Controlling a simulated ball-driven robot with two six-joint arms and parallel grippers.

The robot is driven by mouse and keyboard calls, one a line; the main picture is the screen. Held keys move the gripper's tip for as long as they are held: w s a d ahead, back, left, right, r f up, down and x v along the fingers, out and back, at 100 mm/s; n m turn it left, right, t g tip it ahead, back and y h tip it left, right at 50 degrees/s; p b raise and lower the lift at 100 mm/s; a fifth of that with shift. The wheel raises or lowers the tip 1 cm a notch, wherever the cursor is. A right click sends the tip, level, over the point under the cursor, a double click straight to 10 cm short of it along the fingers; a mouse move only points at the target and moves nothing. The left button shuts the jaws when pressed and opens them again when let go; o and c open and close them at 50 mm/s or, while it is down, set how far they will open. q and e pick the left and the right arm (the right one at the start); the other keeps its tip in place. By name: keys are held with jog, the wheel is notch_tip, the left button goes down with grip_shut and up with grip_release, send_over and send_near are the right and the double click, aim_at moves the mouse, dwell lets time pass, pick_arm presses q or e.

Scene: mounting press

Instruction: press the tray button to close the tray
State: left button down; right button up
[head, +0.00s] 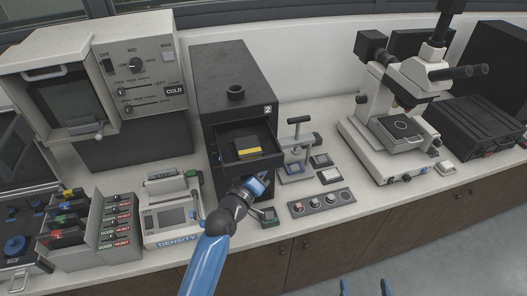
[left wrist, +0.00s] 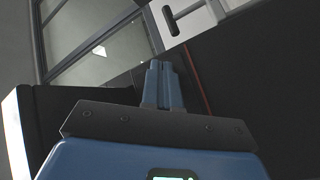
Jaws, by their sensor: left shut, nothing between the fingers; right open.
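The black mounting press (head: 236,95) stands at the centre back, with its tray (head: 262,157) pulled out at the front. A dark block with a yellow stripe (head: 247,146) lies in the tray. My left gripper (head: 258,186) is just in front of and below the tray, partly hidden by its own arm. In the left wrist view the left fingers (left wrist: 165,75) are shut, empty, beside dark surfaces. I cannot make out the tray button; my left arm covers part of the press front. My right gripper (head: 366,287) shows only its two spread blue fingertips at the bottom edge, open and empty.
A density device (head: 172,220) stands left of my left arm. A white microscope (head: 395,130) is further right. Floor shows at bottom right.

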pick_arm(q)
jog(key=shift+w+a+b, duration=0.25)
jog(key=shift+w+b, duration=0.35)
jog(key=shift+w, duration=0.15)
dwell(1.3)
jog(key=shift+s, duration=0.1)
dwell(0.4)
jog(key=shift+s+d+p, duration=0.25)
jog(key=shift+s+p, duration=0.3)
jog(key=shift+s, duration=0.1)
jog(key=s+p, duration=0.1)
jog(key=s+d+p, duration=0.1)
jog(key=s+p, duration=0.2)
jog(key=shift+s+d, duration=0.25)
jog(key=shift+s, duration=0.15)
